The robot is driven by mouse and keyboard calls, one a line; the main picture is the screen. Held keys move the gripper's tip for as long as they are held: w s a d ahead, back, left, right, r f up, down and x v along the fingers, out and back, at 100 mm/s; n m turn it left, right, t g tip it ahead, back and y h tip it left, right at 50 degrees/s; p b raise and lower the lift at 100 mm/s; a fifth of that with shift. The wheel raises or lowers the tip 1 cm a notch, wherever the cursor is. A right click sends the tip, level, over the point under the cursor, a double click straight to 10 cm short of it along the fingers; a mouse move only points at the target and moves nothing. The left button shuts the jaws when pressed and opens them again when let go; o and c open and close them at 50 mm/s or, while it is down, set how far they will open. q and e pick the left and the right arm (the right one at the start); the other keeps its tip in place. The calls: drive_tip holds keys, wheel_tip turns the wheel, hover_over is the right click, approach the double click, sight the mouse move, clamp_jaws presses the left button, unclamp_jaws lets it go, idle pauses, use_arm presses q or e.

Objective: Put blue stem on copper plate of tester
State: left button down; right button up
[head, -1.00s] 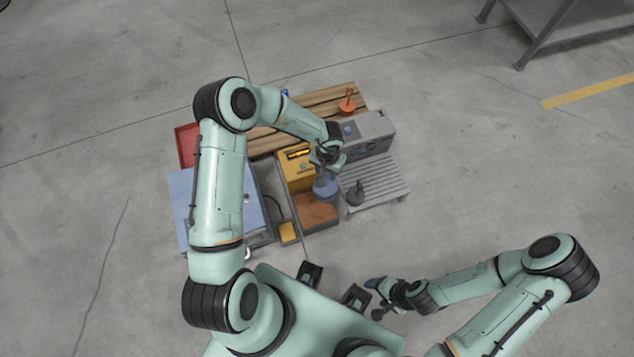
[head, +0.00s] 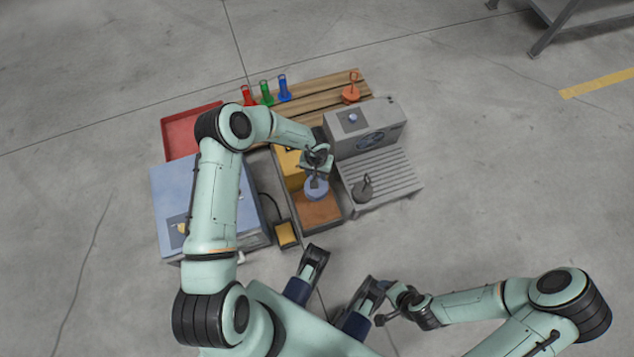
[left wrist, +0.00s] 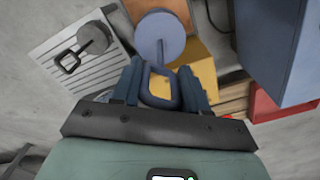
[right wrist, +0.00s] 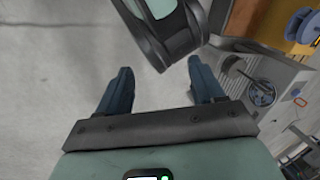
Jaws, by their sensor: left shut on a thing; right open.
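The blue stem (head: 316,188) is a round blue disc with a thin post and a ring handle. My left gripper (left wrist: 161,80) is shut on its ring, and the disc (left wrist: 160,36) hangs away from the fingers. In the head view the disc overlaps the far part of the copper plate (head: 321,212) of the yellow tester (head: 287,160). I cannot tell whether disc and plate touch. The plate's edge also shows in the left wrist view (left wrist: 149,7). The left arm hides part of the tester. My right gripper (right wrist: 160,72) is open and empty, away from the tester.
A grey stem (head: 363,190) stands on the ribbed tray (head: 398,177) right of the tester. A grey box (head: 372,125) stands behind it. An orange stem (head: 351,94) and coloured bottles (head: 266,93) stand on the wooden boards. A blue-grey box (head: 180,195) and red tray (head: 185,125) are left.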

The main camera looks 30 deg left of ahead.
sight(316, 191)
use_arm(q)
wheel_tip(316, 191, down, 13)
drive_tip(key=b, duration=0.3)
wheel_tip(316, 191, down, 4)
drive_tip(key=shift+b, duration=0.45)
use_arm(e)
drive_tip(key=w+d+f+t+h, duration=0.1)
drive_tip(key=w+d+f, duration=0.2)
drive_tip(key=w+f, duration=0.2)
drive_tip(key=shift+w+d, duration=0.15)
drive_tip(key=shift+w, duration=0.05)
drive_tip(key=shift+s+f, duration=0.1)
drive_tip(key=shift+f, duration=0.1)
use_arm(q)
drive_tip(key=shift+f, duration=0.2)
drive_tip(key=c, duration=0.6)
unclamp_jaws()
use_arm(e)
drive_tip(key=shift+s+d+f, duration=0.1)
drive_tip(key=shift+s+f, duration=0.2)
drive_tip(key=shift+s, duration=0.05)
